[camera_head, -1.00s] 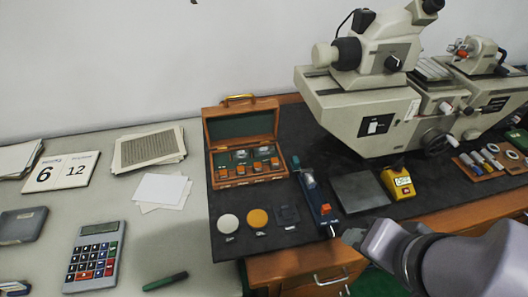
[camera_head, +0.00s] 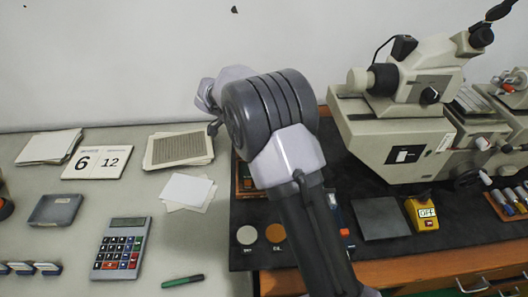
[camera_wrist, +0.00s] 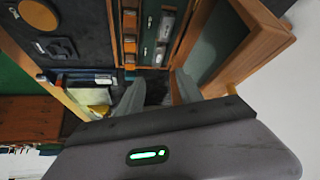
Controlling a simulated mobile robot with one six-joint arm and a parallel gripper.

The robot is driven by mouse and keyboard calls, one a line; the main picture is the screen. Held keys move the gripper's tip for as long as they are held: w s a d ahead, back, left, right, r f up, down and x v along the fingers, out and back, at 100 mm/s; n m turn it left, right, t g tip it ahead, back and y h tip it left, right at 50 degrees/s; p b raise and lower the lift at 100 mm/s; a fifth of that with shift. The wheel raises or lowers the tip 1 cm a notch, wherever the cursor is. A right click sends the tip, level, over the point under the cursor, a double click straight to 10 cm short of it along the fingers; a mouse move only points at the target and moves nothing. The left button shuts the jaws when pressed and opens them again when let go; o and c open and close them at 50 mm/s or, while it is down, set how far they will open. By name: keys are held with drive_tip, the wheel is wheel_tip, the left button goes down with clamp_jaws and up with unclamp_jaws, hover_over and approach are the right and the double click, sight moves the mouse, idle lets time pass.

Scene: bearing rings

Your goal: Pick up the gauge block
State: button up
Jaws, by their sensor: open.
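The open wooden case (camera_wrist: 118,35) with a green inside fills the top middle of the wrist view, its lid (camera_wrist: 262,45) to the right. Small orange-marked pieces (camera_wrist: 130,40) and silvery pieces (camera_wrist: 167,26) lie in it. I cannot tell for sure which one is the gauge block. My gripper (camera_wrist: 158,90) is open, its two fingers pointing at the case, with nothing clearly held between them. In the head view my arm covers most of the case (camera_head: 243,180); only part of its left side shows, and the fingers are mostly hidden.
A large measuring machine (camera_head: 395,130) stands right on the dark mat. A grey plate (camera_head: 381,218) and a yellow box marked OFF (camera_head: 422,213) lie before it. White (camera_head: 247,235) and orange discs (camera_head: 275,233) are near the case. A calculator (camera_head: 122,248) lies left.

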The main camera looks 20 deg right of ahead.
drive_tip(key=b+x, duration=0.2)
drive_tip(key=x, duration=0.6)
drive_tip(key=b+x, duration=0.2)
drive_tip(key=x, duration=0.6)
drive_tip(key=shift+s+d+f, duration=0.15)
drive_tip(key=shift+s+d, duration=0.05)
drive_tip(key=shift+d, duration=0.35)
drive_tip(key=shift+a, duration=0.1)
drive_tip(key=shift+c, duration=0.4)
clamp_jaws()
